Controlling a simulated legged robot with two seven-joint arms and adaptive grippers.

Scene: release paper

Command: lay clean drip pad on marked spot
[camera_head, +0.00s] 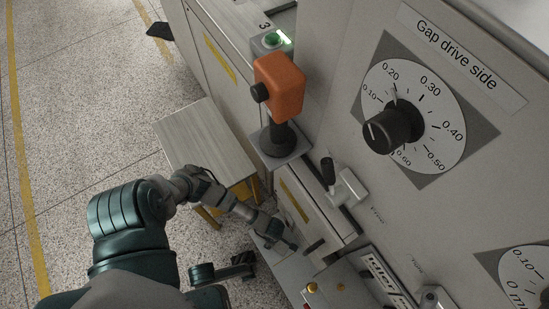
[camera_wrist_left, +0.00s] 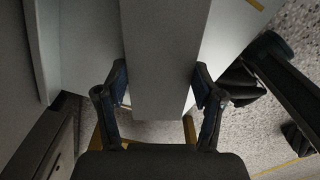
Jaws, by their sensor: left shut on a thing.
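My left gripper (camera_head: 287,243) reaches down to the machine's low front ledge, below the white lever block. In the left wrist view, my left gripper (camera_wrist_left: 161,88) is shut on a plain grey, slab-like piece (camera_wrist_left: 165,45), with one finger against each side. I cannot tell for sure that this piece is the drip pad. In the head view the held piece does not stand out from the pale ledge (camera_head: 286,268). I cannot make out a marked spot.
A large dial (camera_head: 413,117) labelled "Gap drive side" is on the machine panel at the right. An orange control box (camera_head: 279,84) stands on a post. A white block with a black lever (camera_head: 345,187) is close above my gripper. A wooden-topped table (camera_head: 205,145) stands at left.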

